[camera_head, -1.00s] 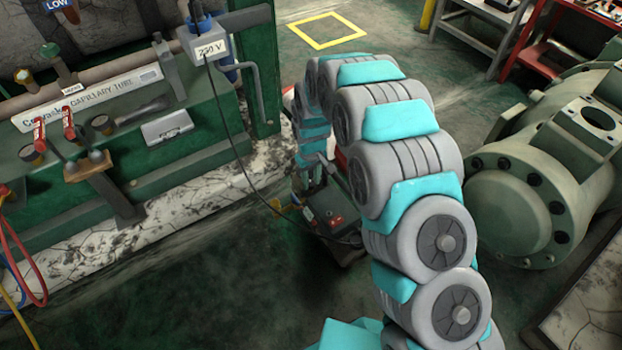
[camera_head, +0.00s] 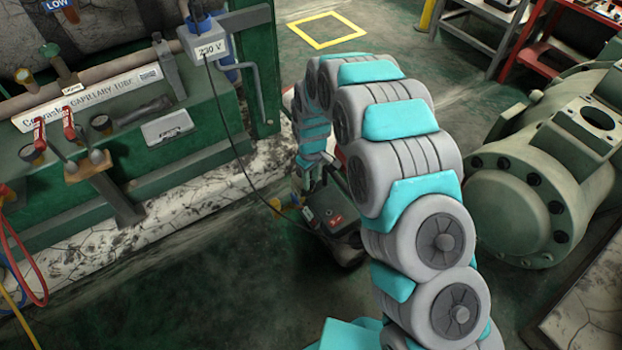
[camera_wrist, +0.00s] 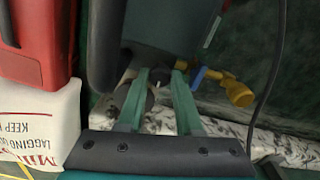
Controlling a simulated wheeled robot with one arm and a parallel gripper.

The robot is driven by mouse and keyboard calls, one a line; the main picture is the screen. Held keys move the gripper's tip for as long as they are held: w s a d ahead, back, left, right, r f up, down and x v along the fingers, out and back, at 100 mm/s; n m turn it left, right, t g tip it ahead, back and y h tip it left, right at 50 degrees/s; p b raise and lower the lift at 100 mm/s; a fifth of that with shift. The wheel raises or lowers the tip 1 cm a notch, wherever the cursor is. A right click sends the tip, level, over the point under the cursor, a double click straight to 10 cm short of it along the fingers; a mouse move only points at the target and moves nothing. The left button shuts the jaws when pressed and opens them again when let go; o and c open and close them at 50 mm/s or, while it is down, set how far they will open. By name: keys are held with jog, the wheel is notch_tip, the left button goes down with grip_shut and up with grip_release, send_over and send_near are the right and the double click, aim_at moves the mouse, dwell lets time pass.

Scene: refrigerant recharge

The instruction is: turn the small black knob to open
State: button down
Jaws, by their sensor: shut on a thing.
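A dark machine (camera_head: 338,222) with a red label stands on the floor beyond my arm in the head view. Its dark body (camera_wrist: 165,25) fills the top middle of the wrist view. My gripper (camera_wrist: 160,72) has two green fingers reaching to this body. The fingers are closed on a small dark part that looks like the small black knob (camera_wrist: 159,77); it is mostly hidden in shadow. In the head view the fingertips and the knob are too small and covered to make out. The knob's angle cannot be told.
A yellow fitting (camera_wrist: 237,91) sits just right of the fingers, and a black cable (camera_wrist: 272,70) hangs farther right. A red case (camera_wrist: 35,40) and a white labelled container (camera_wrist: 35,122) are close on the left. A green bench (camera_head: 175,155) stands at left in the head view.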

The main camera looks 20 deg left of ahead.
jog(key=c, duration=0.6)
grip_release()
